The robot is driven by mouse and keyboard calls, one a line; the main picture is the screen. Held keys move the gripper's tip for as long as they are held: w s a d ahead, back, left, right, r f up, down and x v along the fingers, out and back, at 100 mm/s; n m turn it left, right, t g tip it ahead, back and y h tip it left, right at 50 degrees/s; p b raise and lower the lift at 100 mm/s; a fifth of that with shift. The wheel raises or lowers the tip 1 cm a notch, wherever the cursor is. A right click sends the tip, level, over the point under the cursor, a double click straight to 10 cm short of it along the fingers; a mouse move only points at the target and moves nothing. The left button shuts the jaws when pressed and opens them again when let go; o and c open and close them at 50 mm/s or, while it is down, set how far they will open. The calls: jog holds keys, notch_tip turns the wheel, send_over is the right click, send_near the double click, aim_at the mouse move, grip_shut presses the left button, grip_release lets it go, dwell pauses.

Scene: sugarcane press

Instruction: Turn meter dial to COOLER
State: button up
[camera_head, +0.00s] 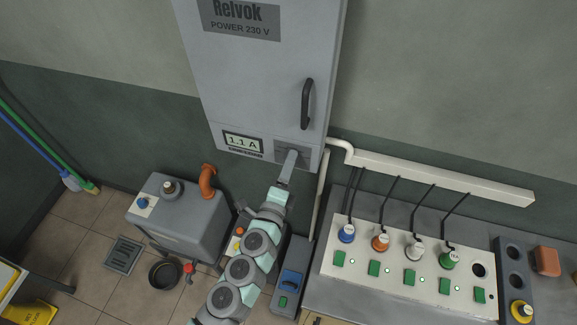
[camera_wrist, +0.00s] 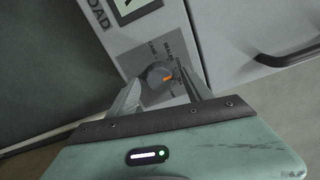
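My gripper (camera_wrist: 160,82) is open, with one finger at the left of the knob and one at the right. I cannot tell whether they touch it. In the head view my gripper (camera_head: 292,155) reaches the cabinet's lower right and hides the dial. The meter display (camera_head: 243,142) reads 1.1 A.
The grey cabinet (camera_head: 262,85) has a black door handle (camera_head: 307,103) above the dial. A white conduit (camera_head: 430,178) runs right along the wall. A panel (camera_head: 400,268) with several coloured plugs and green switches stands at lower right. A grey tank (camera_head: 180,220) stands at left.

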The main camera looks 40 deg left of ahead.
jog(key=v, duration=1.1)
jog(key=shift+b, duration=0.35)
jog(key=shift+w, duration=0.1)
